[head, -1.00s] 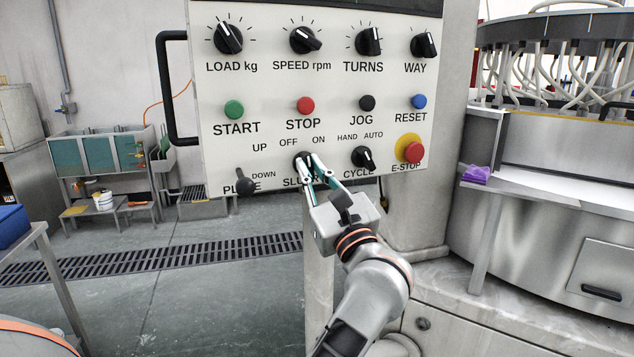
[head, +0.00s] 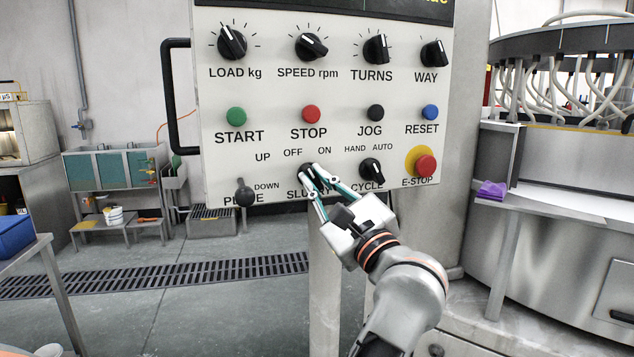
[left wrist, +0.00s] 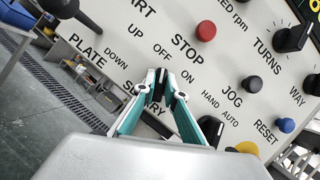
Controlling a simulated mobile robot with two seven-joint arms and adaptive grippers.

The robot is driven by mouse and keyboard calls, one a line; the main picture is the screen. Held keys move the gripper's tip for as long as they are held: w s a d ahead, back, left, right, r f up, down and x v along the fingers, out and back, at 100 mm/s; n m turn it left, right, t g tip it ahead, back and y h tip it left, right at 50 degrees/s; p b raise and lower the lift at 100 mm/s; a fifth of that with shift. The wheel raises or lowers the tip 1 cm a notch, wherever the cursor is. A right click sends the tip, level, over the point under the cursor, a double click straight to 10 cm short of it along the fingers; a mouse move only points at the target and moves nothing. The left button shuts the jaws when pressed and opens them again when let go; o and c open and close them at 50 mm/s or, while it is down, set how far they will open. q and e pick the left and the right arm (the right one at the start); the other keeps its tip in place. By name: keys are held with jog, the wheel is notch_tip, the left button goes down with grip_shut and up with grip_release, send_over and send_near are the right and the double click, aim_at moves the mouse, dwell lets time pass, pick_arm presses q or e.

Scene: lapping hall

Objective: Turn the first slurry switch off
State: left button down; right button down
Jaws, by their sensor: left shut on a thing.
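The panel (head: 270,95) carries a black slurry switch (head: 308,172) under the OFF and ON labels, with the SLURRY label partly covered below it. My left gripper (head: 310,171) is shut on the slurry switch, its fingertips on either side of the knob. In the left wrist view the black knob (left wrist: 158,86) sits between the fingertips (left wrist: 159,82), with OFF above it and ON to its upper right. The fingers cover much of the knob, so I cannot tell its exact setting. My right gripper is not in view.
The cycle switch (head: 372,171) and the red emergency stop (head: 425,166) lie right of my fingers. The plate lever (head: 244,193) sticks out to the left. A black handle (head: 176,97) stands off the panel's left edge. A machine (head: 560,210) fills the right side.

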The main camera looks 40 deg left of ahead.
pick_arm(q)
jog(key=c, duration=2.1)
grip_release()
